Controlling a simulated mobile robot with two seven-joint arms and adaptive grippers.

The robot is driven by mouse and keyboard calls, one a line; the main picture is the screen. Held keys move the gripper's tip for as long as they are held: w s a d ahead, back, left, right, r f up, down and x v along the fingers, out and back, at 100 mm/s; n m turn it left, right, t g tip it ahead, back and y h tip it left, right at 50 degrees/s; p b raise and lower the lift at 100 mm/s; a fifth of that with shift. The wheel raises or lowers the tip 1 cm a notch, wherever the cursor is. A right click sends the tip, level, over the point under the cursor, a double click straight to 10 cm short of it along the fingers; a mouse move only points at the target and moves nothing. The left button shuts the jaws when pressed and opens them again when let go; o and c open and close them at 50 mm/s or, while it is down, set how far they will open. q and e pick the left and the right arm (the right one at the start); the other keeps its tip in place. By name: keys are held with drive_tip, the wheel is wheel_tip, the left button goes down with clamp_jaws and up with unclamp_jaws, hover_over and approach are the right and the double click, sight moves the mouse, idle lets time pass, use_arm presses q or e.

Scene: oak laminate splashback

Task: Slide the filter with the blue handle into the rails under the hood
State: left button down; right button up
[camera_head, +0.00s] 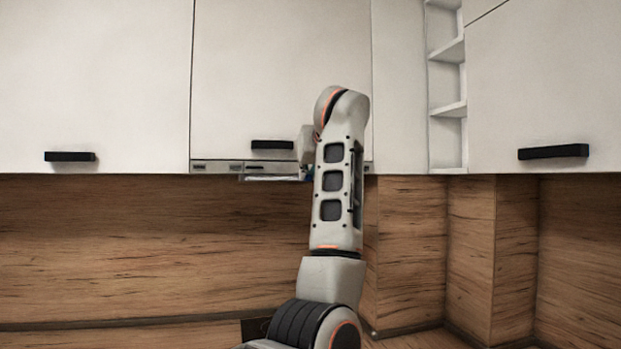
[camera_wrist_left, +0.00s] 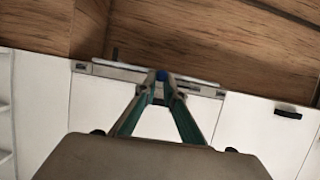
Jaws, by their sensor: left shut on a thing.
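The filter with the blue handle (camera_wrist_left: 162,75) shows edge-on in the left wrist view as a thin pale slab (camera_wrist_left: 125,66) beside the hood's front strip (camera_wrist_left: 100,71). My left gripper (camera_wrist_left: 162,90) has its fingers closed on the blue handle. In the head view, the hood (camera_head: 215,167) is a narrow grey strip under the middle cabinet. A thin pale edge of the filter (camera_head: 268,178) shows just below it. My left arm hides the gripper and handle there. The rails are hidden, so I cannot tell whether the filter sits in them. My right gripper is not in view.
White wall cabinets (camera_head: 95,80) with black handles (camera_head: 70,156) flank the hood. Open corner shelves (camera_head: 447,108) stand to the right. The oak splashback (camera_head: 140,240) lies behind and below. The space below the cabinets at the left is clear.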

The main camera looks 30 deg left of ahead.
use_arm(q)
drive_tip(key=shift+w+a+r, duration=0.15)
drive_tip(key=shift+a+r, duration=0.1)
drive_tip(key=shift+w+a, duration=0.8)
drive_tip(key=shift+a, duration=0.05)
drive_tip(key=shift+w+a, duration=0.25)
drive_tip(key=shift+a, duration=0.1)
drive_tip(key=shift+w+a, duration=0.15)
